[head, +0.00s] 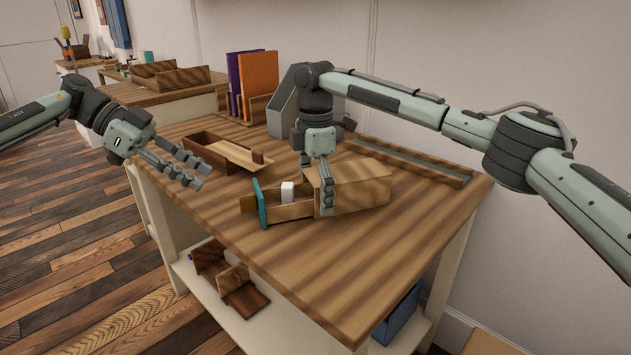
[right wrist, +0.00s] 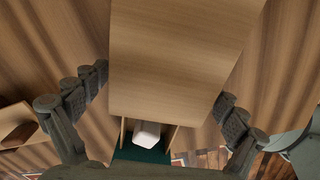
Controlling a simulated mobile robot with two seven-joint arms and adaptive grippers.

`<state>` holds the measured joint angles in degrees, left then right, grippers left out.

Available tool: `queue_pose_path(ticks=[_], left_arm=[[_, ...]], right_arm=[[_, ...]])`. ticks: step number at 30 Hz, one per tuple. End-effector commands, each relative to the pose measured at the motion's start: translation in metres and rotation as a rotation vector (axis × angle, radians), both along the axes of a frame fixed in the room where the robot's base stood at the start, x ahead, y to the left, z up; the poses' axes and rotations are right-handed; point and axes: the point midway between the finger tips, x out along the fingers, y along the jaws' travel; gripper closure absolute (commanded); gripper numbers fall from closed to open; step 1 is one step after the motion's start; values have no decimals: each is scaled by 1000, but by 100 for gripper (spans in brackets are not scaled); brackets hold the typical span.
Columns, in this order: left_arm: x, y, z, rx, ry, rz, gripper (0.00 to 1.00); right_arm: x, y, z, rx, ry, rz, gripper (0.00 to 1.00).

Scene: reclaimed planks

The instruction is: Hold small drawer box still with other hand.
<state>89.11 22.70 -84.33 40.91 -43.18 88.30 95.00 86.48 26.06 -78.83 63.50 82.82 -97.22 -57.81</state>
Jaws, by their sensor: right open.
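The small drawer box (head: 362,184) is wooden and lies on the plank-topped table. Its drawer (head: 290,211) is pulled out to the left, with a teal front (head: 260,204) and a white block (head: 288,191) inside. My right gripper (head: 320,184) is open over the drawer end of the box. In the right wrist view the box body (right wrist: 185,60) lies between the spread fingers, with gaps on both sides. The white block (right wrist: 147,134) and teal front (right wrist: 140,153) show there too. My left gripper (head: 188,166) is open and empty, left of the box above the table's left edge.
An open wooden tray (head: 228,157) lies behind the drawer. Orange (head: 258,82) and purple (head: 240,75) upright panels stand in a rack at the back, beside a grey angular holder (head: 284,103). The table front (head: 330,275) is clear.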

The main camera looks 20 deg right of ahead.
Motion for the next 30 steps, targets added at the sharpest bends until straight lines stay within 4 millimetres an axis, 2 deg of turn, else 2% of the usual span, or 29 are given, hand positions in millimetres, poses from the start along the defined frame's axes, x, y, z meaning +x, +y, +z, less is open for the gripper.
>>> queue_pose_path(ticks=[8,23,30], left_arm=[[0,0,0,0,0,0,66],[0,0,0,0,0,0,66],[0,0,0,0,0,0,66]], right_arm=[[0,0,-2,1,-1,0,3],[0,0,-1,1,-1,0,66],[0,0,-1,1,0,1,68]])
